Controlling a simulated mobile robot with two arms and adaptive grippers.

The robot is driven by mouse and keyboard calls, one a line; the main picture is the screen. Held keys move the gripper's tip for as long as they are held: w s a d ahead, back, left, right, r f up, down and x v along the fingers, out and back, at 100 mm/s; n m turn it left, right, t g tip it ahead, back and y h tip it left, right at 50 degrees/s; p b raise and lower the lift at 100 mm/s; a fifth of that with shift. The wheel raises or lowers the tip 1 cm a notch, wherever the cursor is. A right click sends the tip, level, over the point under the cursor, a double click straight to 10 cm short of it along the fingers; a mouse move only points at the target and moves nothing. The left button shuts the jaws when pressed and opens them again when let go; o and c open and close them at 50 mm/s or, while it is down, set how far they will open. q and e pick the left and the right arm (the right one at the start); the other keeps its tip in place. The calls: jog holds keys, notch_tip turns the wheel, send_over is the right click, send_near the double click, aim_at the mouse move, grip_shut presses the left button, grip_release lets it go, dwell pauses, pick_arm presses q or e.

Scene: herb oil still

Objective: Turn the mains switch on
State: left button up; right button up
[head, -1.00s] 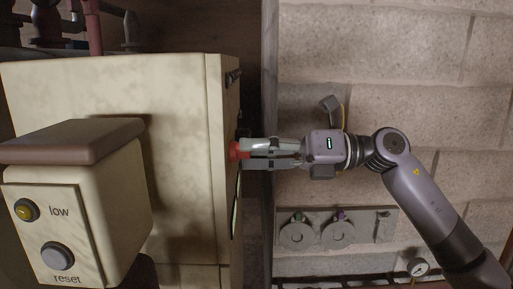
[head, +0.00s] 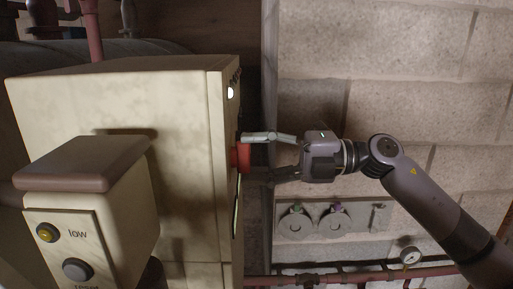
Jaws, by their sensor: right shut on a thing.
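The red switch knob (head: 241,157) sticks out from the right-hand face of a cream cabinet (head: 170,110), which I see nearly edge-on. My right gripper (head: 257,157) reaches it from the right, with one finger above and one below the knob, shut on it. The lower finger is dark and partly lost in shadow, and the knob's markings are hidden from this angle. A small white lamp (head: 230,93) glows on the same face above the knob. My left gripper is not in view.
A wall plate with two round fittings (head: 336,222), red pipes and a gauge (head: 410,256) are at the lower right.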

jog(key=shift+r+m+p, duration=0.1)
jog(key=shift+m+p, duration=0.25)
jog(key=shift+m, duration=0.25)
jog(key=o, duration=1.1)
jog(key=shift+o, duration=0.2)
jog(key=d, duration=1.2)
